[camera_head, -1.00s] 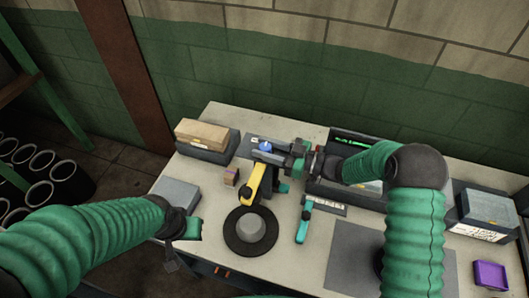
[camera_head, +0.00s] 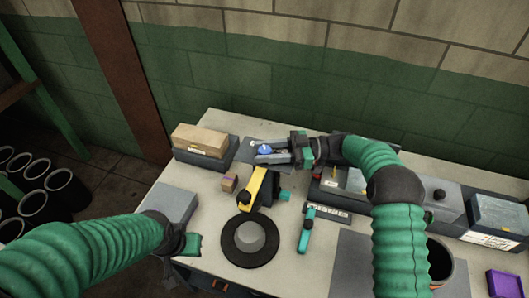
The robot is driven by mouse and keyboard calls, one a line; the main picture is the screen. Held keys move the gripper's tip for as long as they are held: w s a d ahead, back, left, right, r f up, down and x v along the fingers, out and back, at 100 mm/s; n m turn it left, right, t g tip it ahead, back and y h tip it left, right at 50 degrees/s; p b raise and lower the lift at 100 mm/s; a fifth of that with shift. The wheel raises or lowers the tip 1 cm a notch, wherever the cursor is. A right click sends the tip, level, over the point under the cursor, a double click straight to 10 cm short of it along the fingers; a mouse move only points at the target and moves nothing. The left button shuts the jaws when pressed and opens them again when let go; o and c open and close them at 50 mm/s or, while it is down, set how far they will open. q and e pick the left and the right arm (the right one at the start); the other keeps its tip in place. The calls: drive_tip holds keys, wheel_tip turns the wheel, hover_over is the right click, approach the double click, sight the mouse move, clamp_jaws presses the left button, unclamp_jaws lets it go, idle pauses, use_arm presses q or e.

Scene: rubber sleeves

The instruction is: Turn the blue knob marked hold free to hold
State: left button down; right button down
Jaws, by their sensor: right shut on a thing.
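The blue knob (camera_head: 264,149) sits on a dark grey plate (camera_head: 246,153) at the back of the table, left of centre. My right gripper (camera_head: 266,153) reaches in from the right, its fingers at the knob and shut on it. The fingers hide part of the knob, and its marking is too small to read. My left gripper (camera_head: 192,246) hangs at the table's front left, far from the knob. Its fingers are not clear enough to tell open from shut.
A yellow-and-black lever (camera_head: 256,187) stands just in front of the knob, near a black disc (camera_head: 235,258) with a grey hub. A brown box on a dark case (camera_head: 199,142) stands left. A teal-handled tool (camera_head: 304,231) lies right. Dark equipment (camera_head: 345,190) lies under my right arm.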

drive_tip(key=c, duration=1.3)
unclamp_jaws()
drive_tip(key=shift+c, duration=0.2)
drive_tip(key=o, duration=0.4)
drive_tip(key=shift+w, duration=0.1)
drive_tip(key=d+b, duration=0.1)
drive_tip(key=d, duration=0.4)
drive_tip(key=w+d+b, duration=0.1)
drive_tip(key=d, duration=0.5)
drive_tip(key=d+b, duration=0.1)
drive_tip(key=d, duration=0.4)
drive_tip(key=shift+w+d, duration=0.25)
drive_tip(key=shift+d, duration=0.15)
drive_tip(key=shift+f, duration=0.1)
